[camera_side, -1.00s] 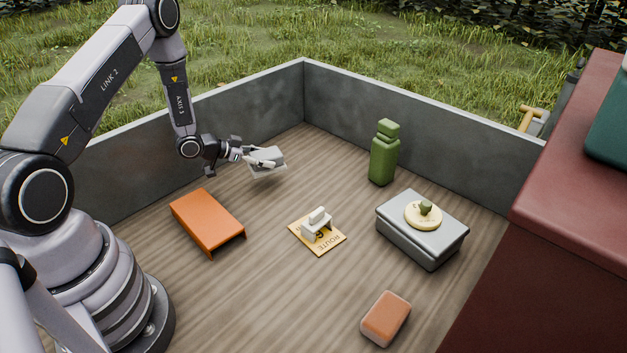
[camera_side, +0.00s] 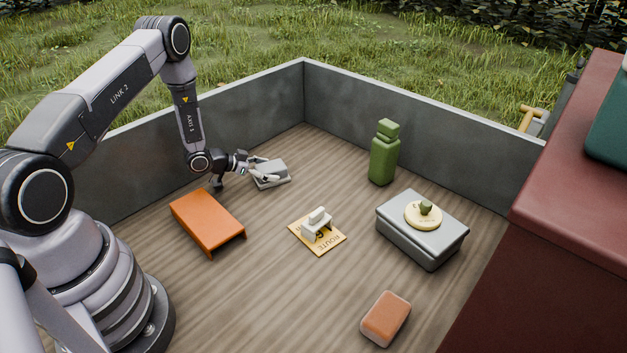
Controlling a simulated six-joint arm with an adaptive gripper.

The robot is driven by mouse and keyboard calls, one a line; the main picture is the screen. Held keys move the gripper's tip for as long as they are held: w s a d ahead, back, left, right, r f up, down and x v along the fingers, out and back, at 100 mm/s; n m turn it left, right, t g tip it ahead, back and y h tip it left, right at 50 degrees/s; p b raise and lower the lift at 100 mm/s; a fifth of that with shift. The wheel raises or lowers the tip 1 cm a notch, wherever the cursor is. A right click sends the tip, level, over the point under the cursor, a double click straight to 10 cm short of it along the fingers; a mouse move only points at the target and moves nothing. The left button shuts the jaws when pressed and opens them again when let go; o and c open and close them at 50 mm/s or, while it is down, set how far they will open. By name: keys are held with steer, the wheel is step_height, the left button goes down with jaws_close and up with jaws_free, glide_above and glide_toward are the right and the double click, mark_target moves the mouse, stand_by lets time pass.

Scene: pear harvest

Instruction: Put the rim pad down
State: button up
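The rim pad (camera_side: 272,170), a grey block with a paler lower edge, lies flat at floor level left of the middle, near the back left wall. It appears to rest on the wooden floor. My gripper (camera_side: 263,168) reaches it from the left, with its fingers at the pad's left part, one on the far side and one on the near side. The fingers look closed about the pad, though they are small here and hide part of it.
An orange low stand (camera_side: 207,222) is close in front of my gripper. A yellow card (camera_side: 329,245) bears a white handled block (camera_side: 316,226). Further right are a green bottle (camera_side: 384,155), a grey box (camera_side: 410,240) with a round cream lid (camera_side: 423,216), and an orange-brown block (camera_side: 386,318). Grey walls (camera_side: 420,130) bound the floor.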

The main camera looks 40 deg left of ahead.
stand_by(0.3)
steer(key=v, duration=1.1)
steer(key=shift+a+r, duration=0.1)
steer(key=shift+s+r, duration=0.2)
steer(key=shift+s, duration=0.05)
steer(key=w+a+r+g+y, duration=0.1)
steer(key=w+r+g+y, duration=0.2)
steer(key=r, duration=1)
steer(key=s+d+r+n+y, duration=0.1)
steer(key=s+d+r+y, duration=0.1)
steer(key=r, duration=0.5)
steer(key=s+d+r+n+y, duration=0.1)
steer(key=s+d+r+y, duration=0.15)
steer(key=r, duration=0.35)
steer(key=s+d+r+g+h, duration=0.1)
steer(key=s+d+r, duration=0.1)
steer(key=s+d, duration=0.2)
steer(key=s+d+r+n+g+h, duration=0.1)
steer(key=s+d+r, duration=0.2)
steer(key=s, duration=0.7)
steer(key=s+d+r+n+h, duration=0.1)
steer(key=s+d+r, duration=0.1)
steer(key=s+d, duration=0.3)
steer(key=shift+s+d+r+g, duration=0.15)
steer(key=shift+s+r+g, duration=0.05)
steer(key=shift+s, duration=0.55)
steer(key=shift+s+d+r+g, duration=0.15)
steer(key=shift+s+r+g, duration=0.05)
steer(key=shift+s, duration=0.5)
